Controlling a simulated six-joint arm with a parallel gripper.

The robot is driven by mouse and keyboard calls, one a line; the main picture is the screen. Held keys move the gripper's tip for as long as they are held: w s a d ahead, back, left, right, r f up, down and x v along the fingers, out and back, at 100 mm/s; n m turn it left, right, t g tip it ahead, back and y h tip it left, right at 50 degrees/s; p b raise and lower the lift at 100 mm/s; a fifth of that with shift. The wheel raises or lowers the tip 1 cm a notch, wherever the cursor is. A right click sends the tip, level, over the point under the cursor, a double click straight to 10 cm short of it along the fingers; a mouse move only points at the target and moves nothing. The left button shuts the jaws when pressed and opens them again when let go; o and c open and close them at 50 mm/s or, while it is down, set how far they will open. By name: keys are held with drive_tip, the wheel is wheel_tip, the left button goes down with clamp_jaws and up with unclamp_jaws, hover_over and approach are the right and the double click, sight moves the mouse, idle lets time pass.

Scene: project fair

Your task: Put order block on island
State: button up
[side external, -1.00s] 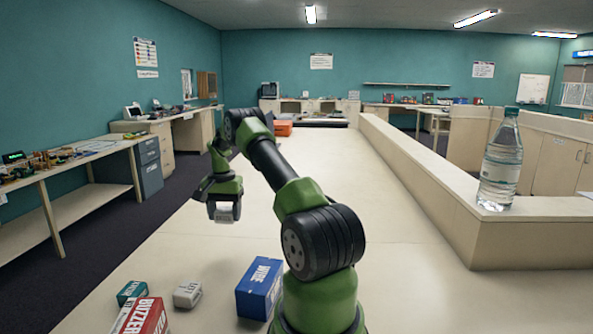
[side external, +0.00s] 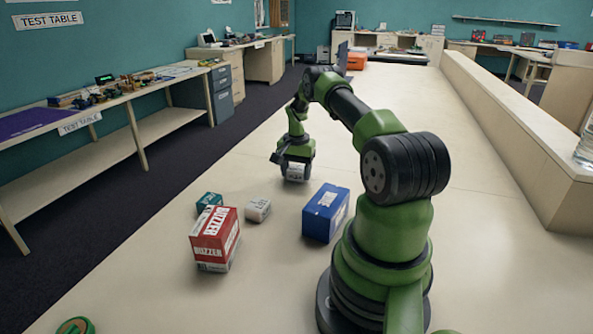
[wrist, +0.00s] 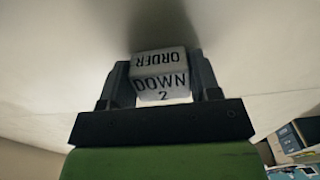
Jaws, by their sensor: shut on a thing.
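My gripper (side external: 294,168) is shut on the order block (wrist: 162,78), a small white block lettered "ORDER" and "DOWN 2". In the wrist view the block sits between the two fingers of my gripper (wrist: 160,88). In the side view the order block (side external: 297,173) shows under my gripper, over or on the long pale worktop (side external: 400,95). I cannot tell whether it touches the surface. No label marks the island, so I cannot tell for sure which surface it is.
Near my base lie a red buzzer box (side external: 214,238), a blue box (side external: 325,212), a small white block (side external: 258,209) and a teal box (side external: 209,200). A low ledge (side external: 510,120) runs along the right with a bottle (side external: 587,145). The worktop beyond is mostly clear.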

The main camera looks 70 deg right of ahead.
sight(296, 169)
drive_tip(key=o, duration=0.9)
drive_tip(key=shift+f, duration=0.1)
wheel_tip(296, 169, up, 12)
drive_tip(key=w+a+r+n+t, duration=0.1)
drive_tip(key=w+a+r+n, duration=0.2)
drive_tip(key=a+r, duration=0.5)
drive_tip(key=w+a+r+n+t, duration=0.2)
drive_tip(key=a+r, duration=0.5)
drive_tip(key=a, duration=0.2)
drive_tip(key=s+a+r+n+t, duration=0.1)
drive_tip(key=s+a+r+n, duration=0.25)
drive_tip(key=a, duration=0.45)
drive_tip(key=s+a+r+n+t, duration=0.2)
drive_tip(key=s+a, duration=0.2)
drive_tip(key=a, duration=0.4)
drive_tip(key=s+a+n, duration=0.1)
drive_tip(key=s, duration=0.1)
drive_tip(key=s+a+f+n+y, duration=0.1)
drive_tip(key=s+a, duration=0.1)
drive_tip(key=s, duration=0.1)
drive_tip(key=s+a+f+n+t+y, duration=0.1)
drive_tip(key=s+a, duration=0.1)
drive_tip(key=shift+s+n, duration=0.25)
